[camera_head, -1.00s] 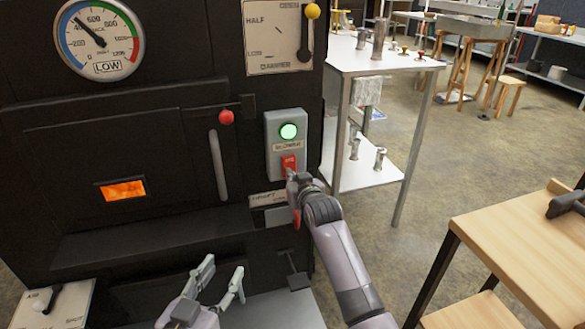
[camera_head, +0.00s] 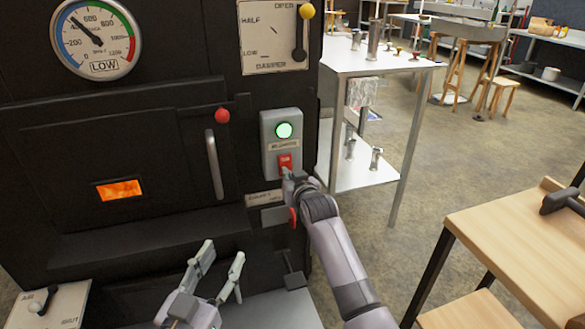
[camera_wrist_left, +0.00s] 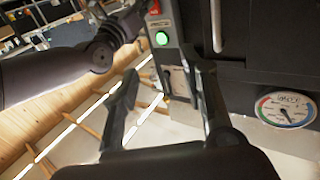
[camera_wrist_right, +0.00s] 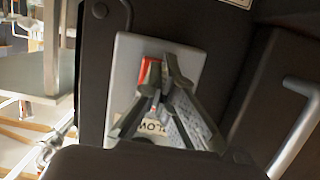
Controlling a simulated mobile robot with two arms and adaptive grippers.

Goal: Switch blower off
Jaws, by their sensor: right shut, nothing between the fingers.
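The blower switch box (camera_head: 268,143) is a grey box on the front of the black evaporator. Its round lamp (camera_head: 284,130) glows green, and a red rocker switch (camera_head: 285,161) sits below a label. My right gripper (camera_head: 287,176) is shut and empty, its tips at the lower edge of the red switch. In the right wrist view the shut fingertips (camera_wrist_right: 160,72) overlap the red switch (camera_wrist_right: 149,70); I cannot tell whether they touch it. My left gripper (camera_head: 222,262) is open and empty, low in front of the evaporator. The left wrist view shows the green lamp (camera_wrist_left: 162,38).
A damper lever with a yellow knob (camera_head: 306,12) is above, and a gauge (camera_head: 98,38) is at upper left. A metal table (camera_head: 385,66) stands right, a wooden table (camera_head: 520,240) at lower right.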

